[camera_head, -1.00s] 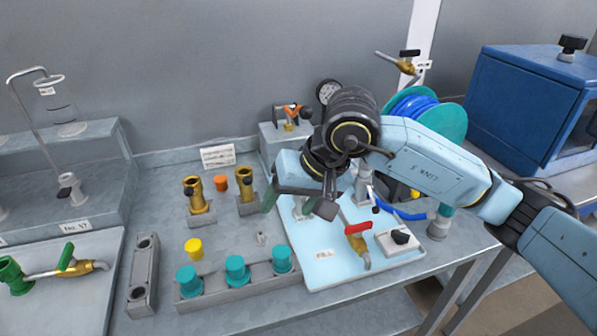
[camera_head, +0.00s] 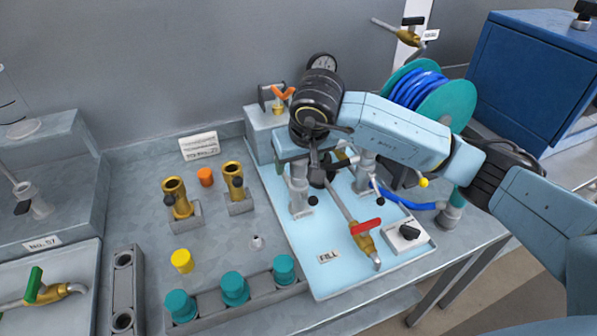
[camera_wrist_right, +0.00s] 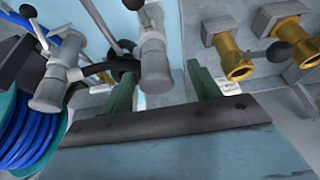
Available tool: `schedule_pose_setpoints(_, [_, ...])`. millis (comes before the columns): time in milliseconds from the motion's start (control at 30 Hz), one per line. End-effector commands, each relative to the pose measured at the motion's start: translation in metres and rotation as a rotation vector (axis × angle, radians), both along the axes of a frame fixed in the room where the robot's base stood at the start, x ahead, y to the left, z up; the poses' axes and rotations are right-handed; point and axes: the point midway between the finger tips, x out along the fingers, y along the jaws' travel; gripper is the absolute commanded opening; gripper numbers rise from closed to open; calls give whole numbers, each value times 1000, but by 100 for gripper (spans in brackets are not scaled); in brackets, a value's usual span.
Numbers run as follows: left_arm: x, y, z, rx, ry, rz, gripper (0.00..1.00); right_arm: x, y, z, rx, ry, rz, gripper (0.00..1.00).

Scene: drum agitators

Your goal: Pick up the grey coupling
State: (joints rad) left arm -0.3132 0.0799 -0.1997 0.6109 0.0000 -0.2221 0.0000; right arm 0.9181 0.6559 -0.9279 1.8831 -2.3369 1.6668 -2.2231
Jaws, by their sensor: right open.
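Grey cylindrical fittings show in several places, and I cannot tell for sure which is the grey coupling. One upright grey fitting (camera_head: 299,192) stands on the light blue tray (camera_head: 325,283); a second grey fitting (camera_head: 364,172) stands behind it to the right. A small grey piece (camera_head: 257,242) lies on the bench left of the tray. My right gripper (camera_head: 315,168) is over the tray's back part, beside the upright fittings, partly hidden by its own wrist. In the right wrist view its green fingers (camera_wrist_right: 163,88) are apart and nothing shows held; grey cylinders (camera_wrist_right: 156,65) are left of and between them.
Two brass fittings (camera_head: 177,198) stand in brackets left of the tray. Orange (camera_head: 205,177) and yellow (camera_head: 182,261) caps and a rack with teal caps (camera_head: 234,288) are on the bench. A red-handled valve (camera_head: 367,234) lies on the tray. A blue hose reel (camera_head: 418,90) is behind.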

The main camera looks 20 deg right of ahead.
Motion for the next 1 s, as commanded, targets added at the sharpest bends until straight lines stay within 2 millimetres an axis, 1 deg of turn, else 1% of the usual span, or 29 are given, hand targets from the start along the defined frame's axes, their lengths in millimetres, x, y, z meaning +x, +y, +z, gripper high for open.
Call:
schedule_pose_setpoints(33, [9, -1, 1, -1, -14, 0, 36, 1, 0, -3, 1, 1, -1, 62])
schedule_pose_setpoints(100, [20, -2, 2, -4, -31, 0, 36, 2, -2, -11, 1, 3, -1, 62])
schedule_pose_setpoints(200, [28, -2, 5, -5, -45, 0, 36, 6, -6, -26, 1, 5, -1, 62])
schedule_pose_setpoints(300, [27, -2, 5, -5, -44, 0, 36, 12, -7, -39, 4, 2, -1, 62])
schedule_pose_setpoints(400, [24, -2, 4, -4, -38, 0, 36, 16, -7, -47, 3, 1, 0, 62])
schedule_pose_setpoints(667, [13, -1, 3, -3, -22, -1, 36, 17, -7, -49, 2, -2, 1, 62])
schedule_pose_setpoints(767, [13, -1, 3, -2, -21, -1, 36, 17, -7, -49, 2, -1, 1, 50])
schedule_pose_setpoints(1000, [13, -1, 3, -3, -21, 0, 36, 17, -7, -49, 2, -1, 0, 19])
